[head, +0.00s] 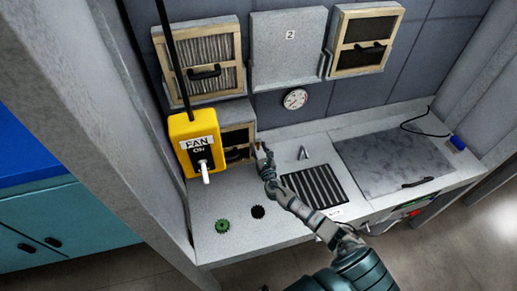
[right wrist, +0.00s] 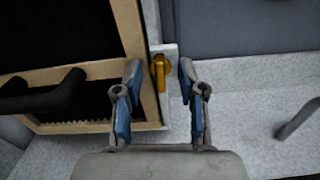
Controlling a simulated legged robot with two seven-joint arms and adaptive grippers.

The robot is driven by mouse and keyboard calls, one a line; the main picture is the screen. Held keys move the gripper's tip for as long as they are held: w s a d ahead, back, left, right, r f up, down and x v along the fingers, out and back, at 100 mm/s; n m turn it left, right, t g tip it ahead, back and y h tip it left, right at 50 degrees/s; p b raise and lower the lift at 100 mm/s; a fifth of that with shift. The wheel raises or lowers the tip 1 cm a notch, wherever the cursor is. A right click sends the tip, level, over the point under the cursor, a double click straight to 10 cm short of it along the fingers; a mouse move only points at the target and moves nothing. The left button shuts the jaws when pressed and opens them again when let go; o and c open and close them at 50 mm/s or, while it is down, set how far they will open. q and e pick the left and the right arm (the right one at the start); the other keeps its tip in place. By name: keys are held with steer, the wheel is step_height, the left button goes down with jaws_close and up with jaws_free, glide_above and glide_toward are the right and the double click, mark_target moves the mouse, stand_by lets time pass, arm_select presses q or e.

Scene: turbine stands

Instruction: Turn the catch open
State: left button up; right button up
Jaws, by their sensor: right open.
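The catch (right wrist: 159,72) is a small orange-yellow turn piece on a pale plate, beside the wooden-framed filter (right wrist: 131,40) in the right wrist view. Its lever looks upright in the picture. My right gripper (right wrist: 160,78) is open, with one blue-padded finger on each side of the catch. I see gaps between the fingers and the catch, and the left finger overlaps the filter frame's edge. In the head view my right gripper (head: 264,161) is at the lower filter (head: 236,144), beside its right edge, and mostly hides the catch. My left gripper is not in view.
A yellow FAN switch box (head: 180,132) hangs on a cable left of the lower filter. A black slotted grille (head: 313,187), a grey slab (head: 395,155) and a green knob (head: 222,226) are on the bench. A round gauge (head: 295,99) is on the wall.

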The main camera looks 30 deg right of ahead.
stand_by(0.3)
steer(key=p+v, duration=0.1)
steer(key=v, duration=0.4)
stand_by(0.4)
